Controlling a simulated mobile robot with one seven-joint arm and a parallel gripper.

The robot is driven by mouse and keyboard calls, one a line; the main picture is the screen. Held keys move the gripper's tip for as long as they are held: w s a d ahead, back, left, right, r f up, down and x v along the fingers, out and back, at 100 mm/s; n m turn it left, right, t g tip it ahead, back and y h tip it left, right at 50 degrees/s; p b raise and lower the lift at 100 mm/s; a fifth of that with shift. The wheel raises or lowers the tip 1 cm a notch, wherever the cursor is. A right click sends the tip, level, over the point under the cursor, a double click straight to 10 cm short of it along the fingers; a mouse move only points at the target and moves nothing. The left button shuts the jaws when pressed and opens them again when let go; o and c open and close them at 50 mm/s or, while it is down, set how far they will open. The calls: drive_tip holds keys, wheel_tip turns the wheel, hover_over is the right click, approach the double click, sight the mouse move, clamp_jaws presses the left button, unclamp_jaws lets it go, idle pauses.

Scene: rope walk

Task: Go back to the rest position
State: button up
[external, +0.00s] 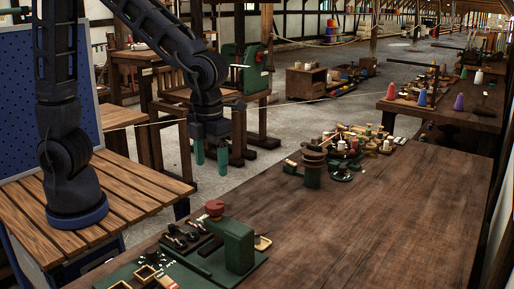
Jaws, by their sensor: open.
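My gripper (210,158) hangs from my dark arm in the external view, pointing straight down. Its two green fingers are apart with nothing between them. In the picture it lies left of the brown wooden table (400,195), against the grey floor, above and behind the table's near left end. No task object is named, and I hold nothing.
A green machine (238,243) with a red knob stands at the table's near left. A green post device (312,168) and several spools (345,140) stand at its far left. The table's middle and right are clear. A rope (285,103) runs across behind my gripper.

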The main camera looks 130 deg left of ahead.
drive_tip(key=s+d+r+n+t, duration=0.2)
drive_tip(key=s+d+r+n, duration=0.4)
drive_tip(key=s+d+n, duration=0.2)
drive_tip(key=s+d+r+n+t, duration=0.2)
drive_tip(key=s+d+r+n, duration=0.4)
drive_tip(key=s+n, duration=0.5)
drive_tip(key=shift+s+d+r+t, duration=0.3)
drive_tip(key=shift+s+d+r, duration=0.05)
drive_tip(key=shift+s+d, duration=0.85)
drive_tip(key=shift+a, duration=0.15)
idle(1.0)
